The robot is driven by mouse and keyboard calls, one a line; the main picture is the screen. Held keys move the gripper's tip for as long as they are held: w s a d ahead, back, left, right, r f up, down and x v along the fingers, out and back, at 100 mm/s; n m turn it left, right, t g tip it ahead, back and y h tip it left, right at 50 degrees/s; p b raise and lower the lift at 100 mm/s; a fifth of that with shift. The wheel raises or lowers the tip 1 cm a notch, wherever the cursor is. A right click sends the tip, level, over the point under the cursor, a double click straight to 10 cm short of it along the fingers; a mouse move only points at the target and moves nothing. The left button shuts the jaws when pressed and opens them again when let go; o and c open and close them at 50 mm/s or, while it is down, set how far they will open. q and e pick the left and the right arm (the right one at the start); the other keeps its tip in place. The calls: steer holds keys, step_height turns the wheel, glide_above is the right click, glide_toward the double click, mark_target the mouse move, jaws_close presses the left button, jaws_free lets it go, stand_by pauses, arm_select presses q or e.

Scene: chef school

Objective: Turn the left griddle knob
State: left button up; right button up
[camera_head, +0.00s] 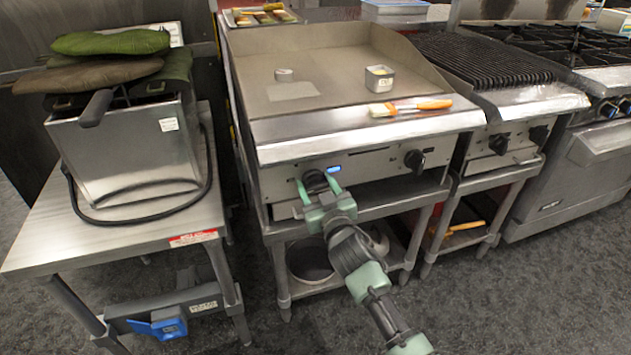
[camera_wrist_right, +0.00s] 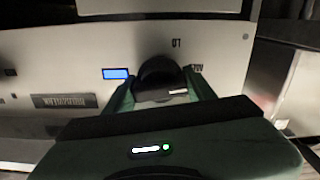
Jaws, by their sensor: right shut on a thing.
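The griddle (camera_head: 325,66) has a steel front panel with two black knobs. The left griddle knob (camera_head: 314,179) is black and partly hidden by my right gripper (camera_head: 318,189). The right knob (camera_head: 414,160) stands free. In the right wrist view, the left knob (camera_wrist_right: 160,76) sits between the green fingers of my right gripper (camera_wrist_right: 160,90), which is shut on it. A small blue display (camera_wrist_right: 115,73) is lit beside the knob; in the head view this display (camera_head: 334,169) shows just right of it. My left gripper does not show.
A steel fryer (camera_head: 130,150) with green mitts stands on a side table (camera_head: 40,235) at left. A brush with an orange handle (camera_head: 410,107) and a small metal container (camera_head: 379,79) lie on the griddle. A charbroiler (camera_head: 480,60) adjoins at right. Floor in front is clear.

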steer(key=n, duration=0.2)
steer(key=shift+n, duration=0.4)
steer(key=n+p, duration=0.1)
steer(key=n, duration=0.1)
steer(key=shift+n, duration=0.4)
steer(key=n, duration=0.4)
steer(key=shift+f, duration=0.1)
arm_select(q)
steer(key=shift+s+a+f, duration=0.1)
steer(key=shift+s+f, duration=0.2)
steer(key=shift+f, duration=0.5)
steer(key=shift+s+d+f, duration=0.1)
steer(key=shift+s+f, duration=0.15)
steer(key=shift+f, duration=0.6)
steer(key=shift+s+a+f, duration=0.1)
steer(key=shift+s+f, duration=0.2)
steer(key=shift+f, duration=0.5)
arm_select(e)
steer(key=shift+n, duration=1.2)
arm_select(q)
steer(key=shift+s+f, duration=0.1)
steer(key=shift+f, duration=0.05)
arm_select(e)
steer(key=o, duration=1.4)
